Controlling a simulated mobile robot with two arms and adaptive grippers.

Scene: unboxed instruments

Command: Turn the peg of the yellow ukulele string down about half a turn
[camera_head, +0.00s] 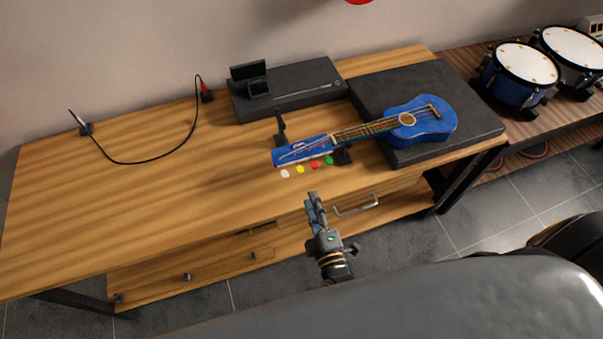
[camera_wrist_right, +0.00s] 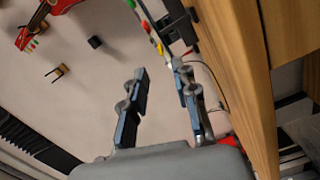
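The blue ukulele (camera_head: 430,125) lies in the head view with its body on a dark pad and its headstock (camera_head: 292,154) pointing left. Along the headstock's near side are the white peg (camera_head: 285,174), yellow peg (camera_head: 300,169), red peg (camera_head: 315,165) and green peg (camera_head: 329,160). The yellow peg (camera_wrist_right: 160,48) also shows in the right wrist view, beyond the fingers. My right gripper (camera_head: 313,197) is just nearer the camera than the pegs, apart from them. In the wrist view its fingers (camera_wrist_right: 160,80) are open with nothing between them. My left gripper is not in view.
The wooden desk (camera_head: 150,205) is mostly clear on the left, with a black cable (camera_head: 145,161) at the back. A dark box (camera_head: 300,85) stands behind the ukulele, and a small black stand (camera_head: 280,130) is beside the headstock. Drums (camera_head: 525,65) stand at the right.

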